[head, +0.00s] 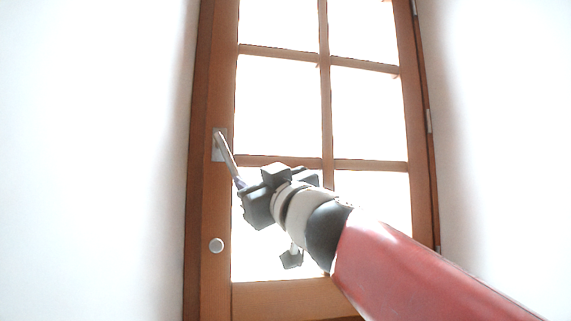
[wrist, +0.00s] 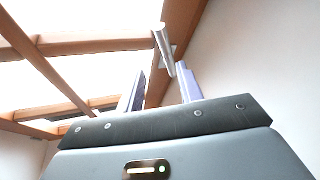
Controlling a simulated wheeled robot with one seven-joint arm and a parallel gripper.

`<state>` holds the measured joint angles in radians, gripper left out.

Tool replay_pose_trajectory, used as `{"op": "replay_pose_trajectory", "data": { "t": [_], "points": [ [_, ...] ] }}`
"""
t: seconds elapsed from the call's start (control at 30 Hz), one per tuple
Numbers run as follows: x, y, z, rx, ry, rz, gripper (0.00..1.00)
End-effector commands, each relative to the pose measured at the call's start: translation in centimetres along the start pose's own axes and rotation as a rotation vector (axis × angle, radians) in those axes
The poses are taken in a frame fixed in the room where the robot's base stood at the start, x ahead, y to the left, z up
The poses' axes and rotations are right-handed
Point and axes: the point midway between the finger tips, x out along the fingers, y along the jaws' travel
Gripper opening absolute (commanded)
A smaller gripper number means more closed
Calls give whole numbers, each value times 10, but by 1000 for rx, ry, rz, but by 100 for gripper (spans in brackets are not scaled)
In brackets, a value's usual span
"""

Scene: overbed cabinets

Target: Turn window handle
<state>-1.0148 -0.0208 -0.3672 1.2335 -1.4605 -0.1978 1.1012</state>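The window handle (head: 226,154) is a metal lever on a plate at the left side of the wooden window frame. It slants down to the right in the head view. My gripper (head: 240,184) is at the lever's lower end. In the wrist view the handle (wrist: 163,50) shows beyond and between the two fingers of my gripper (wrist: 161,88), which stand apart. Its near end looks close to the right fingertip; I cannot tell whether they touch. The fingertips are partly hidden in the head view.
The wooden window (head: 326,100) has several bright panes and hinges on its right edge. White walls (head: 90,160) flank the window on both sides.

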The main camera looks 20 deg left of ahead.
Motion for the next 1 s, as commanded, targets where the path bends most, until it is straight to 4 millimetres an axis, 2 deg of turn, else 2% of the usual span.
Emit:
{"op": "replay_pose_trajectory", "data": {
  "t": [0.07,0.17,0.4,0.6,0.73,1.0],
  "points": [
    [0,-11,1,-33,2,-47,36],
    [6,-15,2,-47,3,-63,36],
    [44,-17,2,-47,1,-60,36],
    [68,-18,1,-46,2,-58,36],
    [75,-18,2,-44,3,-58,36],
    [75,-18,3,-43,3,-57,36]
  ]
}}
